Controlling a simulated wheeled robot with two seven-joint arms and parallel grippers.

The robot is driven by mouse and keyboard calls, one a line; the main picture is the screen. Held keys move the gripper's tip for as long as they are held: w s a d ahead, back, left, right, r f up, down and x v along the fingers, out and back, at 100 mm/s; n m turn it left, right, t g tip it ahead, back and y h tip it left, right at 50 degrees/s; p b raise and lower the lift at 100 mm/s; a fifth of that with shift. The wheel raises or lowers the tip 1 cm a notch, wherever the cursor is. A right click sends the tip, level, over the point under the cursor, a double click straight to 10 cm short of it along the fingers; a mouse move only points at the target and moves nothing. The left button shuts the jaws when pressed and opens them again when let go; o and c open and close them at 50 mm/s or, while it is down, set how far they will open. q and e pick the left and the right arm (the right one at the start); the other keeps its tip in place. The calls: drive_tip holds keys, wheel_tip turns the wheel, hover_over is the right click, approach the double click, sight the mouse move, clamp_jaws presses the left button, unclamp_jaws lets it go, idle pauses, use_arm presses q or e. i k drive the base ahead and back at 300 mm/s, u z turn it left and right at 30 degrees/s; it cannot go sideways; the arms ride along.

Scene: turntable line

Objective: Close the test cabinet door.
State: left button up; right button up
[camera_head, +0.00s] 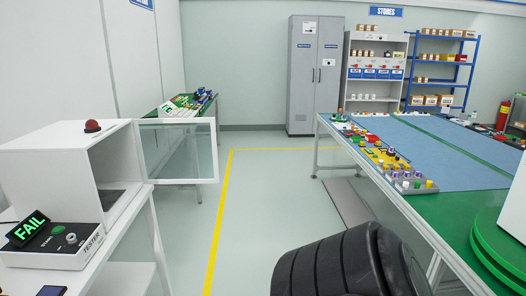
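The test cabinet (58,156) is a white box on a white bench at the left, with a red dome light (92,126) on top. Its front faces right and is open, showing a pale, mostly empty inside. The cabinet door (217,152), a white frame around a clear pane, stands wide open and reaches out to the right over the aisle. A tester unit (45,256) in front of the cabinet has a tilted display (28,229) reading FAIL in green. Neither of my grippers is in view.
A long table (440,190) with a blue mat, green edges and trays of small coloured parts stands at the right. A green table (180,112) with parts is behind the door. The floor between, with a yellow line (222,200), is clear. A grey locker (314,75) and shelves stand at the back.

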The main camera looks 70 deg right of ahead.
sight(211, 120)
drive_tip(key=z, duration=2.5)
drive_tip(key=i, duration=4.5)
drive_tip(key=u, duration=3.8)
drive_tip(key=i, duration=0.45)
drive_tip(key=z, duration=0.2)
drive_tip(key=k, duration=0.6)
drive_tip(key=u, duration=0.15)
